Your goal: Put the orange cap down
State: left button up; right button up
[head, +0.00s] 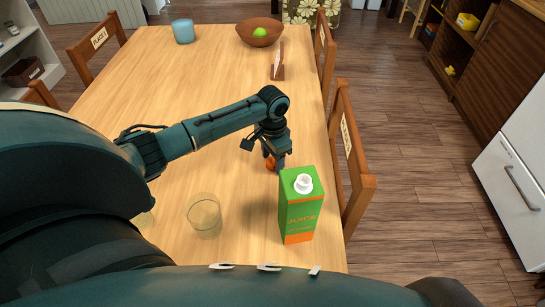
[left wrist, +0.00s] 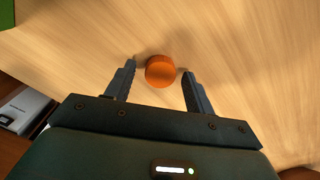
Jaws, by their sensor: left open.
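The orange cap (head: 270,163) is at the table top, just behind the green juice carton in the head view, and my gripper partly hides it there. In the left wrist view the round orange cap (left wrist: 160,71) lies between the fingertips with a gap on each side. My left gripper (head: 277,163) points down at the table and is open around the cap; its two fingers also show in the left wrist view (left wrist: 158,72). The green and orange juice carton (head: 299,212) stands upright with a white spout on top. My right gripper is not in view.
A clear glass (head: 204,216) stands on the wooden table (head: 165,85) left of the carton. A blue cup (head: 183,31), a brown bowl (head: 260,32) with a green fruit and a brown stand (head: 278,68) are farther back. Chairs (head: 352,165) line the table. The middle of the table is clear.

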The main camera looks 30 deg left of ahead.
aim_at(273, 161)
pick_arm(q)
notch_tip(273, 161, up, 12)
jog(key=shift+r+p, duration=0.15)
jog(key=shift+p, duration=0.3)
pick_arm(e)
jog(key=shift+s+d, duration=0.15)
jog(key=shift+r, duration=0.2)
